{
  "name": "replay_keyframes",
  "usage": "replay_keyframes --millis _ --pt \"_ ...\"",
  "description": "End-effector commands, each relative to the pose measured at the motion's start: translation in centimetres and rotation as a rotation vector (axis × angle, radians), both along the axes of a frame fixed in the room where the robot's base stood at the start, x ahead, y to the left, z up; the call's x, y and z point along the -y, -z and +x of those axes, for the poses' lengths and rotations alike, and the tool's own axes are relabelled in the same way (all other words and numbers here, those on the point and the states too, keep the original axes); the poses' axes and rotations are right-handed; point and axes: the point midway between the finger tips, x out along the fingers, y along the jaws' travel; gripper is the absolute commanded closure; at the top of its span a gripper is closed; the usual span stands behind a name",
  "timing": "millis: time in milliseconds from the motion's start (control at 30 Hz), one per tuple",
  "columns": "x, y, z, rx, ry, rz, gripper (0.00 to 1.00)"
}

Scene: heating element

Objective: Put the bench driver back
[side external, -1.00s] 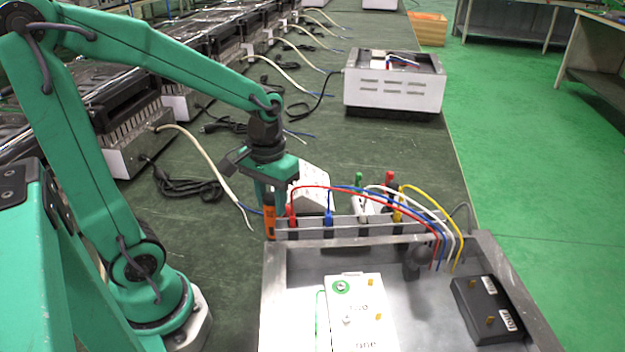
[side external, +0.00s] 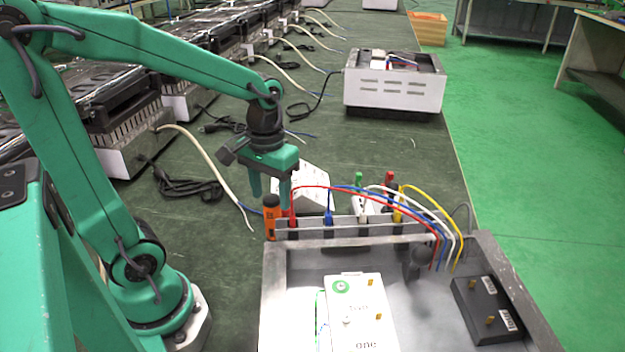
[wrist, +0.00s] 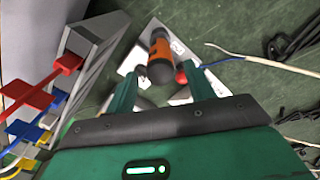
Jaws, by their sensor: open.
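The bench driver (side external: 271,213), with an orange handle, stands upright at the left end of the metal lead rack (side external: 345,229). Its lower part is hidden, so I cannot tell exactly how it is seated. In the wrist view the driver (wrist: 160,52) shows as an orange and dark cylinder just beyond my fingertips. My gripper (side external: 271,198) is open and empty, fingers pointing down, just above and around the line of the driver's top. In the wrist view my gripper (wrist: 161,78) has a finger on either side, with a gap between.
Red, blue, white and yellow leads (side external: 440,225) arch from the rack beside my gripper. A metal tray (side external: 420,300) in front holds a white block (side external: 355,315) and a black block (side external: 488,310). A loose white cable (side external: 205,160) lies on the bench behind.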

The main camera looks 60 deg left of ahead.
Motion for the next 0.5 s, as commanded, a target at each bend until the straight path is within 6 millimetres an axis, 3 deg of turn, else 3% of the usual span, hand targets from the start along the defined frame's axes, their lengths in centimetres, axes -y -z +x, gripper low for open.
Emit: replay_keyframes --millis 500 --pt "0.0 -8.2 0.0 0.002 0.000 0.000 0.47"
